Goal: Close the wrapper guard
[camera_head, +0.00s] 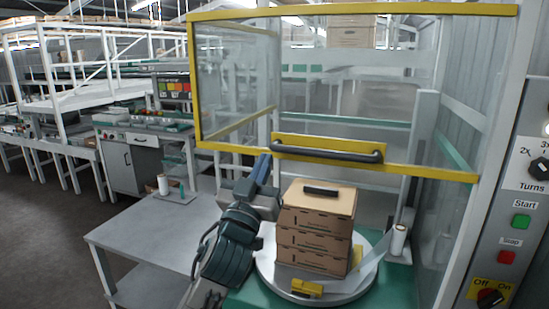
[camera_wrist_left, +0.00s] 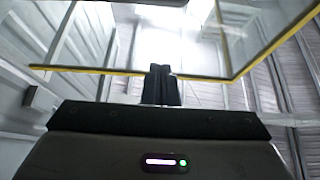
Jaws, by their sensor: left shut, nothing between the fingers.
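The wrapper guard is a clear panel in a yellow frame (camera_head: 350,11). It is raised above the turntable, with open space below its lower bar. A dark bar handle (camera_head: 330,153) runs along a yellow plate on that lower bar. My left gripper (camera_head: 264,160) is shut and empty, pointing up near the left end of the handle. I cannot tell whether it touches the handle. In the left wrist view the shut fingers (camera_wrist_left: 161,82) overlap the guard's yellow edge (camera_wrist_left: 110,70). My right gripper is not in view.
Stacked cardboard boxes (camera_head: 316,225) stand on the round turntable (camera_head: 365,283), beside a film roll (camera_head: 398,240). A control panel with buttons (camera_head: 522,221) is at right. A grey table (camera_head: 140,232) stands at left, mostly clear. Aisle floor is free at far left.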

